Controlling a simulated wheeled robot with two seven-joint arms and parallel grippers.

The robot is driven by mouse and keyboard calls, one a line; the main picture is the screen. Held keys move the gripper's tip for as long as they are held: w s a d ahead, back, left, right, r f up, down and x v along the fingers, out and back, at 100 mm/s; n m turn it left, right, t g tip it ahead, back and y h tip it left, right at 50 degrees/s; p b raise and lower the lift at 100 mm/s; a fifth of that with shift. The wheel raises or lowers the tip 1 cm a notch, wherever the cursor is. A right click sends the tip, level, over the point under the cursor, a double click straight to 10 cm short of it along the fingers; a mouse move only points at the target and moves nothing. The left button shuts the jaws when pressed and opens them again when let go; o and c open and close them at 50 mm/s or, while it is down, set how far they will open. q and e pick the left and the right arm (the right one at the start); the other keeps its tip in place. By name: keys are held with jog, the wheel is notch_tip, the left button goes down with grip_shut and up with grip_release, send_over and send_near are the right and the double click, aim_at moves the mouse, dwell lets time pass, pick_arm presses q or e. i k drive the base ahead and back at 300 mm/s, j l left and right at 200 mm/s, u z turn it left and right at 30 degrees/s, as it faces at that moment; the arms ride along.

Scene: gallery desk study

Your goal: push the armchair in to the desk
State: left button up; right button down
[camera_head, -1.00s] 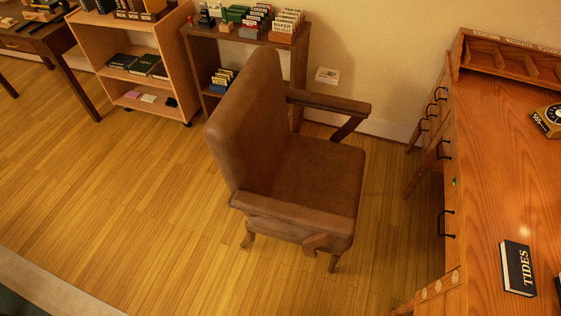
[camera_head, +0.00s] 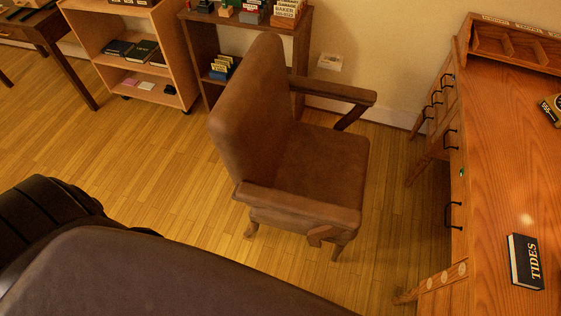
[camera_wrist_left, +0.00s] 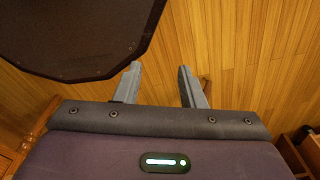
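The brown leather armchair (camera_head: 316,168) stands on the wood floor in the middle of the head view, its seat facing the desk. The wooden desk (camera_head: 497,150) is at the right, with bare floor between it and the chair. My left arm crosses the lower left of the head view, apart from the chair there; its fingers are outside that view. In the left wrist view my left gripper (camera_wrist_left: 158,86) shows two grey fingers spread apart with only floor between them. A dark rounded panel fills that view's upper left; I cannot tell what it is. My right gripper is out of view.
A dark wood shelf (camera_head: 309,50) and a light wood cart (camera_head: 183,65) stand behind the chair along the wall. A black book (camera_head: 524,262) and part of a telephone (camera_head: 552,108) lie on the desk. Floor left of the chair is clear.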

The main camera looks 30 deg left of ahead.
aim_at(309, 180)
jog(key=i+j+z, duration=0.1)
jog(key=j+z, duration=0.35)
jog(key=j, duration=0.75)
jog(key=k+j+z, duration=0.1)
jog(key=j+z, duration=0.4)
jog(key=j, duration=0.65)
